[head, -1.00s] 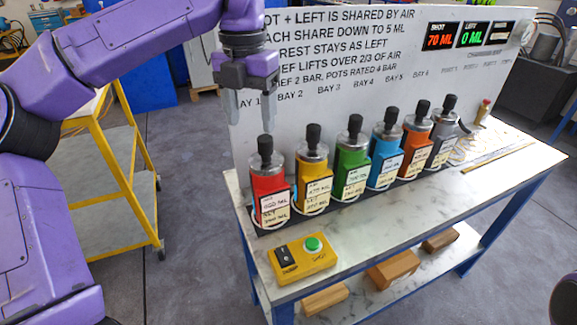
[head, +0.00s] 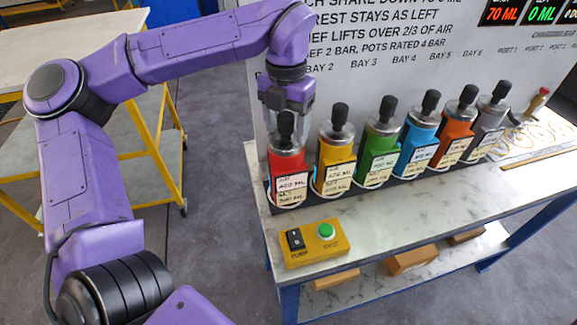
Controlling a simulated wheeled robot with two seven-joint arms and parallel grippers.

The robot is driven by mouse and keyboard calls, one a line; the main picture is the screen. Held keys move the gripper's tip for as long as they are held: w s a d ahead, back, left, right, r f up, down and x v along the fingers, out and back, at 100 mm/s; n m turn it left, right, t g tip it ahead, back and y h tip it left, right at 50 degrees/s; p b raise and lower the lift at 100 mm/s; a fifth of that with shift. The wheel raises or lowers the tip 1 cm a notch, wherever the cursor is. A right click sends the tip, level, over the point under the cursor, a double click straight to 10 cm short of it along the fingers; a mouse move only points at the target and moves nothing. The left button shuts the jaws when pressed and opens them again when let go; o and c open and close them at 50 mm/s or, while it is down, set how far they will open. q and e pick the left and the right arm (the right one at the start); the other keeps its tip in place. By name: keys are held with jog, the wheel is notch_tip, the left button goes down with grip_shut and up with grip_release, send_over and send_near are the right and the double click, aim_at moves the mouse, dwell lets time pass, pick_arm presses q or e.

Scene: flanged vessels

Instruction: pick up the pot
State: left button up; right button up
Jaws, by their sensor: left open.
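Several coloured pots with metal lids and black knobs stand in a row in a rack on the bench, and I cannot tell which one the task means. The red pot (head: 287,165) is leftmost, then the yellow pot (head: 336,152), the green pot (head: 379,143), the blue pot (head: 418,136), the orange pot (head: 457,130) and the grey pot (head: 488,122). My left gripper (head: 287,112) is open, pointing down at the red pot's black knob. The knob overlaps the fingers in view, so I cannot tell whether they touch it. My right gripper is out of view.
A yellow control box (head: 315,244) with a green button sits on the bench front. A lettered white panel (head: 380,40) stands behind the pots. Wooden blocks (head: 411,260) lie on the lower shelf. A yellow-framed cart (head: 160,165) stands at the left.

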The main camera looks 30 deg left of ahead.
pick_arm(q)
jog(key=shift+s+r, duration=0.15)
jog(key=shift+s, duration=0.1)
jog(key=shift+s+r, duration=0.1)
jog(key=shift+s, duration=0.15)
jog(key=shift+c, duration=0.9)
grip_shut()
